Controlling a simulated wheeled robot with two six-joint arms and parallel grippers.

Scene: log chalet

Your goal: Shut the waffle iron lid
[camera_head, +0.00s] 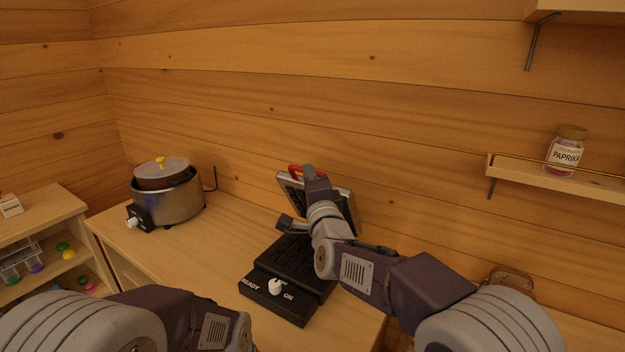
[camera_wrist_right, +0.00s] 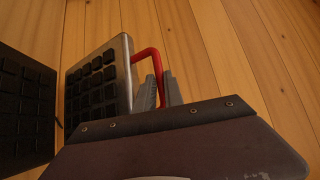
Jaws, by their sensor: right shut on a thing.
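The waffle iron stands on the wooden counter, with its black base (camera_head: 287,283) marked READY and ON around a white knob. Its lid (camera_head: 345,205) is raised, tilted up near the wall, and its grid plate also shows in the right wrist view (camera_wrist_right: 98,85). A red handle (camera_head: 295,170) is on the lid's upper edge; it also shows in the right wrist view (camera_wrist_right: 147,55). My right gripper (camera_head: 308,172) is shut on the red handle, with its grey fingers (camera_wrist_right: 158,90) around the bar. My arm hides part of the lid and base. My left gripper is out of view.
A metal cooker (camera_head: 178,203) with a lid stands at the left of the counter (camera_head: 200,255). A shelf unit (camera_head: 45,225) with small items is at far left. A paprika jar (camera_head: 566,150) sits on a wall shelf (camera_head: 560,183) at right. The wall is close behind the lid.

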